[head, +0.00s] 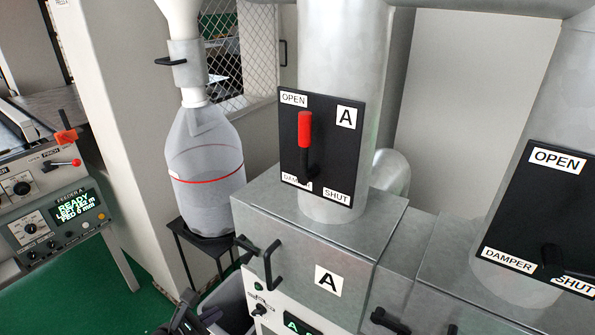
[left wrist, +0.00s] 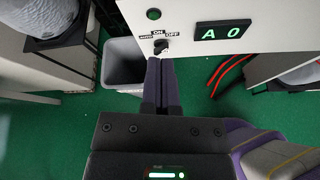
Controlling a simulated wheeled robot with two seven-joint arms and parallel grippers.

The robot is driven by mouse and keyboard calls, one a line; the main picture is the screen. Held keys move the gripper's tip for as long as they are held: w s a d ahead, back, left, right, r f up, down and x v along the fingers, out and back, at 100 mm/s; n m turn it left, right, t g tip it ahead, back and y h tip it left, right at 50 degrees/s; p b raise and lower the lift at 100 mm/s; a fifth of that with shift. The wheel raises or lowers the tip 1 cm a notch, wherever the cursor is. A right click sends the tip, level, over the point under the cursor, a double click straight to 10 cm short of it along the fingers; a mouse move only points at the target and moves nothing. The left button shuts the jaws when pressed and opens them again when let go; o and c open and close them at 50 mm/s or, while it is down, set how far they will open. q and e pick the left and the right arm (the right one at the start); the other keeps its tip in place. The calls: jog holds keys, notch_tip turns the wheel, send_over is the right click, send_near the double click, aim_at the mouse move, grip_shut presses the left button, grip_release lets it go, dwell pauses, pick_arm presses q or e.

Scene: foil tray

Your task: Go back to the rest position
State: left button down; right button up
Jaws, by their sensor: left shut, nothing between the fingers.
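My left gripper (head: 188,314) shows at the bottom edge of the head view, low in front of the grey metal box marked A (head: 330,240). In the left wrist view its two dark fingers (left wrist: 160,78) lie together, shut and empty. Their tips are just below a black selector knob (left wrist: 160,46) marked ON and OFF on a white panel (left wrist: 185,20); I cannot tell whether they touch it. A green-lit display (left wrist: 220,33) reads A 0. My right gripper is not in view.
A damper plate A (head: 335,150) with its red handle (head: 305,130) up at OPEN is above the box. A bagged collector (head: 208,165) on a black stand (head: 205,245) is to the left. A grey bin (left wrist: 122,62) stands below the panel. Green floor is free at lower left.

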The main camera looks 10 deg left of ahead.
pick_arm(q)
jog(key=s+d+f+m+g+y+b, duration=0.1)
jog(key=s+f+m+g+b, duration=0.1)
jog(key=s+f+m, duration=0.45)
jog(key=s+d+f+m+g+y+b, duration=0.1)
jog(key=s+d+f+g+b, duration=0.2)
jog(key=f, duration=0.7)
jog(key=s+f+m+g+b, duration=0.2)
jog(key=s+f+m, duration=0.2)
jog(key=s+f, duration=0.3)
jog(key=s+d+f+m+g+y+b, duration=0.1)
jog(key=s+f+m+g+b, duration=0.1)
jog(key=s+f+m, duration=0.5)
jog(key=s+d+f+m+g+y+b, duration=0.1)
jog(key=s+f+m+b, duration=0.3)
jog(key=s+m, duration=0.9)
notch_tip(320, 180, down, 4)
jog(key=shift+d+r+g+y+b, duration=0.3)
jog(key=shift+d+g+b, duration=0.1)
jog(key=shift+d+g, duration=0.4)
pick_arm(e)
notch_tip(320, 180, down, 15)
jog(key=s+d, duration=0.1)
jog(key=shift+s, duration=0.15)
pick_arm(q)
jog(key=shift+a+f, duration=0.1)
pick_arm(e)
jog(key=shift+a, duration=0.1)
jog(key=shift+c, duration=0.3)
